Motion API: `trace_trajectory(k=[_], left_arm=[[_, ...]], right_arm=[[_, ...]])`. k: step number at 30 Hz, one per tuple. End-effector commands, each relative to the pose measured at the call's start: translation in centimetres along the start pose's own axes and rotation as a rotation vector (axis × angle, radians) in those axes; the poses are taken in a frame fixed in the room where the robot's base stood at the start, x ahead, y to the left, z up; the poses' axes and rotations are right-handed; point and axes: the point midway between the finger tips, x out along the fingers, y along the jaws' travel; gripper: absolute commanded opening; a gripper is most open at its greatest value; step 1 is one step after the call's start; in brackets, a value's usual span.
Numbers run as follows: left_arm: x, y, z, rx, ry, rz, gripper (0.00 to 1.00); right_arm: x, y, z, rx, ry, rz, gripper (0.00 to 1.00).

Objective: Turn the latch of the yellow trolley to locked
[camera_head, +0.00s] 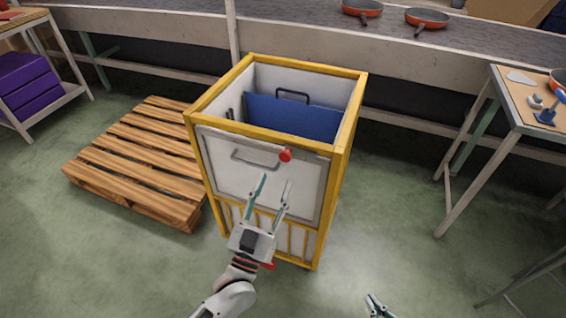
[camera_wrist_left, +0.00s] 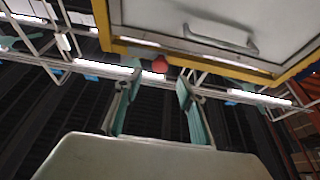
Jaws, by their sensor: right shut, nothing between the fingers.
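The yellow trolley (camera_head: 350,110) stands upright in the middle of the head view, with a white front panel and a grey handle (camera_head: 255,160). Its red latch (camera_head: 285,155) is at the panel's top edge, right of the handle; its turn is too small to tell. In the left wrist view the red latch (camera_wrist_left: 159,66) shows beyond my fingertips, between them in the picture. My left gripper (camera_head: 276,180) is open and empty, in front of the panel and a little below the latch in the head view. My right gripper (camera_head: 372,300) is shut and empty at the bottom edge, away from the trolley.
A wooden pallet (camera_head: 140,165) lies left of the trolley. A conveyor (camera_head: 300,32) carrying orange pans (camera_head: 426,18) runs behind. A worktable (camera_head: 515,105) stands at the right, and a shelf with purple crates (camera_head: 28,88) at the left. Floor right of the trolley is clear.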

Motion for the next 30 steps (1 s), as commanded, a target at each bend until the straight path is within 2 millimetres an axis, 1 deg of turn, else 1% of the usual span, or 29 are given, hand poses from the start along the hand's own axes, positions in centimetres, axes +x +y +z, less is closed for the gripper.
trace_trajectory(k=[9, 13, 18, 26, 27, 29, 30], left_arm=[[4.8, 0.0, -0.2, -0.001, 0.002, 0.0, 0.39], [6.2, 0.0, -0.1, -0.001, 0.0, 0.0, 0.39], [7.2, 0.0, 0.0, -0.001, -0.002, 0.0, 0.39], [7.2, 0.0, 0.0, -0.001, -0.002, 0.0, 0.39], [7.2, 0.0, 0.0, -0.001, -0.002, 0.0, 0.29], [7.2, 0.0, 0.0, -0.001, -0.002, 0.0, 0.13], [7.2, 0.0, 0.0, -0.001, -0.002, 0.0, 0.03]], right_arm=[[-0.2, -0.4, 0.5, 0.002, -0.01, -0.008, 0.0], [-0.3, -0.5, 0.7, 0.002, -0.013, -0.009, 0.0], [-0.3, -0.6, 0.8, 0.003, -0.015, -0.01, 0.0], [-0.3, -0.6, 0.8, 0.003, -0.015, -0.011, 0.0], [-0.3, -0.6, 0.8, 0.003, -0.015, -0.011, 0.0], [-0.3, -0.6, 0.8, 0.003, -0.015, -0.011, 0.0], [-0.3, -0.6, 0.8, 0.003, -0.015, -0.011, 0.0]])
